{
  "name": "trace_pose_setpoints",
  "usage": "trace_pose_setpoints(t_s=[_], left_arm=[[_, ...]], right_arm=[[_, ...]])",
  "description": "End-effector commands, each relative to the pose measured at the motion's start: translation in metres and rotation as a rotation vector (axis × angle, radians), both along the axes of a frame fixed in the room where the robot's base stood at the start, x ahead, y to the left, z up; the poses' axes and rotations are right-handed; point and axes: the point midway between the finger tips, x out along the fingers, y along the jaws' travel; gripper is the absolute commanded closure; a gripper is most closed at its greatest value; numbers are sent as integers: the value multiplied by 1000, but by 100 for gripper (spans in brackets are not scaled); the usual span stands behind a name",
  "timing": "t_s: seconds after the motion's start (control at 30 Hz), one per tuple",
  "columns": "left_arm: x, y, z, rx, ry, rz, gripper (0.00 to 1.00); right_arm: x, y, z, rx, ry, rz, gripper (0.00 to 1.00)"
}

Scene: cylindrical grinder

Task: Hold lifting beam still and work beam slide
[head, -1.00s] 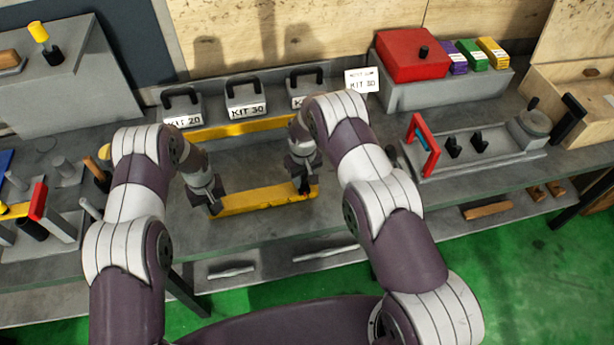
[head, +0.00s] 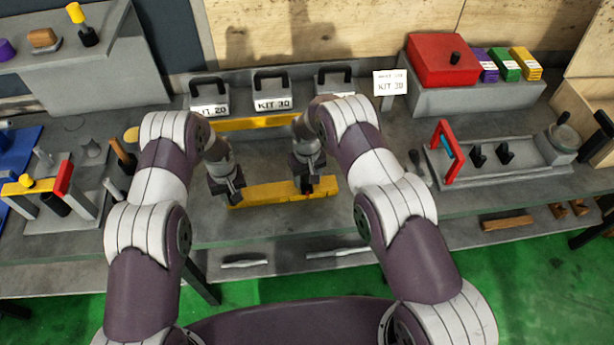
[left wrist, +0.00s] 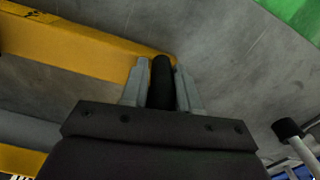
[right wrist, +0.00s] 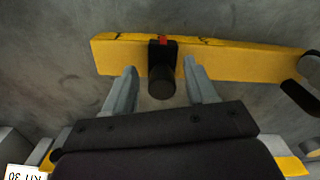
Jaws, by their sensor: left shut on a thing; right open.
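The yellow lifting beam (head: 275,194) lies level across the front of the bench. My left gripper (head: 234,196) is shut on a black upright handle (left wrist: 161,80) at the beam's left end. My right gripper (head: 306,184) is above the beam, right of its middle, with its fingers spread. In the right wrist view, the black slide (right wrist: 163,52) with a small red mark sits on the beam. Its round knob (right wrist: 161,82) stands between the open fingertips (right wrist: 161,75), with visible gaps on both sides. My gripper hides the slide in the head view.
A second yellow bar (head: 258,123) lies behind, before the labelled kit weights (head: 271,95). A fixture with a red frame (head: 446,152) stands at right. A yellow-and-red stand (head: 62,180) is at left. Bare bench top lies between the two yellow bars.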

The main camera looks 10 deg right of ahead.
Motion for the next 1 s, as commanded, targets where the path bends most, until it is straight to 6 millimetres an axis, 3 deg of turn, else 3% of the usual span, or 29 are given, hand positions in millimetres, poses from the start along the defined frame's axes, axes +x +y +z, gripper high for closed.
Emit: trace_pose_setpoints(t_s=[0.3,0.5,0.93,0.97,1.0], left_arm=[[0,0,0,0,0,1,100],[0,0,0,0,0,1,100],[0,0,0,0,0,1,100],[0,0,0,0,0,1,60],[0,0,0,0,0,1,47]], right_arm=[[1,1,76,1,-5,0,44],[0,1,110,1,-3,0,44],[0,1,117,0,-1,0,44],[0,1,117,0,-1,0,44],[0,1,117,0,-1,0,44]])
